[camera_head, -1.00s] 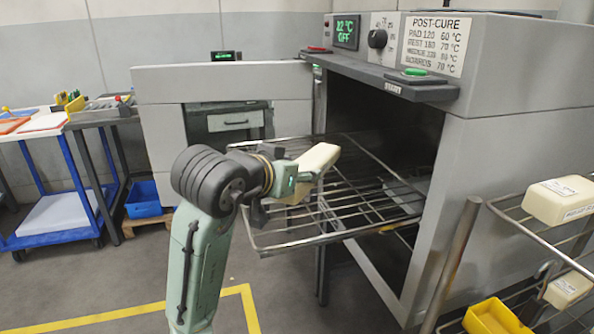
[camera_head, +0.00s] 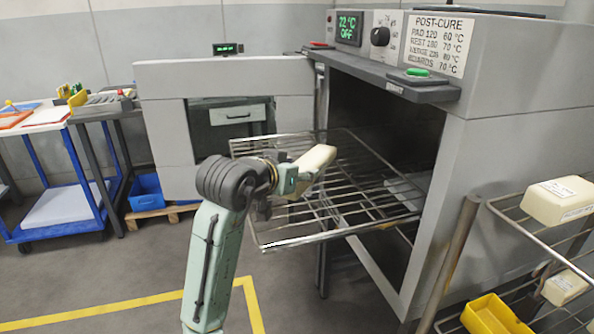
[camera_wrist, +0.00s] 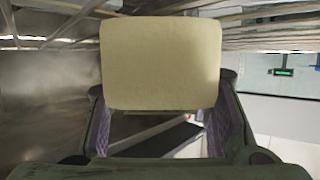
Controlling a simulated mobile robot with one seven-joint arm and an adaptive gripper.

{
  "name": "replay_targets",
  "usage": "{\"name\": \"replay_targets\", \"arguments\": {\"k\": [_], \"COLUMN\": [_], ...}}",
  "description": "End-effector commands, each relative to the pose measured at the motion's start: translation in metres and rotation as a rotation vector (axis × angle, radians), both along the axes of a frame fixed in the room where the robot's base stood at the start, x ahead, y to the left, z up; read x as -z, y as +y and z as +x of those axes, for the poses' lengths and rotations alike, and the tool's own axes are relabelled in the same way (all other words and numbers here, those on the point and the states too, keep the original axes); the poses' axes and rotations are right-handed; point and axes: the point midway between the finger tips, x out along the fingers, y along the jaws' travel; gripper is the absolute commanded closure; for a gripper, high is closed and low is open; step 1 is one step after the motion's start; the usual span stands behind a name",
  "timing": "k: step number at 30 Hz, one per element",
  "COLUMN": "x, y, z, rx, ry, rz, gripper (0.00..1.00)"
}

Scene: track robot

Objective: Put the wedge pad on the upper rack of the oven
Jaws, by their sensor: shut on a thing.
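My gripper (camera_head: 292,181) is shut on a cream wedge pad (camera_head: 315,160), which sticks out from its fingers toward the oven. In the wrist view the pad (camera_wrist: 160,62) fills the upper middle between the two fingers. The oven (camera_head: 500,190) stands open at the right. Its upper rack (camera_head: 345,235) is pulled out and the pad is over its left part. I cannot tell whether the pad touches the wires. A pale flat thing (camera_head: 405,190) shows deeper in the oven opening, partly hidden.
The open oven door (camera_head: 225,82) stands behind my arm. A shelf rack (camera_head: 520,230) at the right holds cream pads (camera_head: 560,200) and a yellow bin (camera_head: 495,316). A blue trolley (camera_head: 50,200) stands far left. The floor at the front left is free.

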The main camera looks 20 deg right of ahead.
Motion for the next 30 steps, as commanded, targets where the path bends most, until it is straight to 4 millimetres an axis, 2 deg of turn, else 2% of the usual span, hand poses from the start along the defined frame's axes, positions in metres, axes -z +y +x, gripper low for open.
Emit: {"name": "replay_targets", "arguments": {"k": [4, 5, 13, 21, 25, 30], "x": [0.005, 0.004, 0.004, 0.004, -0.003, -0.012], "y": [0.0, 0.0, 0.0, 0.0, 0.001, 0.02], "z": [0.0, 0.0, 0.0, 0.0, -0.001, -0.021], "rx": [0.0, 0.0, 0.0, 0.0, -0.001, 0.0], "ry": [0.0, 0.0, 0.0, 0.0, -0.002, -0.004], "rz": [-0.001, 0.0, 0.0, 0.0, 0.0, -0.001], "gripper": [0.83, 0.52, 0.34, 0.34, 0.34, 0.34]}}
